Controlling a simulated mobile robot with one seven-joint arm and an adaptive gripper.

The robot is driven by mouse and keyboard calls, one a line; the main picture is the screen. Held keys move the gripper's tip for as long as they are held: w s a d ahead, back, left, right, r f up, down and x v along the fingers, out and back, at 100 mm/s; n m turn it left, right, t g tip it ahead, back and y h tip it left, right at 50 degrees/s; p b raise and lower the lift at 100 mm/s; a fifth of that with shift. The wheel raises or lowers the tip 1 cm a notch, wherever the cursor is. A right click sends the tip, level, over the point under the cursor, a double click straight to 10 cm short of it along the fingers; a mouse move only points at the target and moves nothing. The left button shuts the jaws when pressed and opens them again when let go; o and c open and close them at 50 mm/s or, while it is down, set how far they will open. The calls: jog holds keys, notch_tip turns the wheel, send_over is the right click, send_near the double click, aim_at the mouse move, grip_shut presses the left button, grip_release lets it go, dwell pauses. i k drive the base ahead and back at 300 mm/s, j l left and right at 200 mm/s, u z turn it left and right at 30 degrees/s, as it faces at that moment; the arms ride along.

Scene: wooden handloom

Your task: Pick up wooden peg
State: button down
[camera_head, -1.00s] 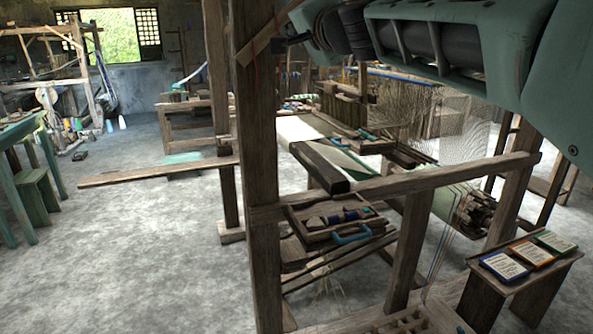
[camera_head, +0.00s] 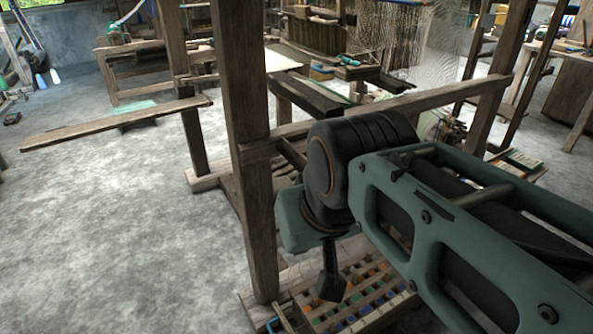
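I cannot make out the wooden peg for certain. A wooden compartment tray (camera_head: 300,292) lies low beside the loom's front post, with several small coloured and wooden-looking pieces in its cells, too small to tell apart. My gripper (camera_head: 331,288) is a dark shape at the end of my green and black arm. It points down and appears in front of the tray. Its fingers are not clear, so I cannot tell if it is open or shut. My arm hides the right part of the tray and part of the loom behind it.
The loom's upright post (camera_head: 247,140) stands just left of my arm, and a crossbar (camera_head: 420,98) runs behind the arm. A long plank (camera_head: 115,122) sticks out to the left. The grey floor (camera_head: 100,240) at left is clear.

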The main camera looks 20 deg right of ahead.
aim_at(357, 276)
jog(key=l+z, duration=0.1)
jog(key=z, duration=1.05)
jog(key=k, duration=0.3)
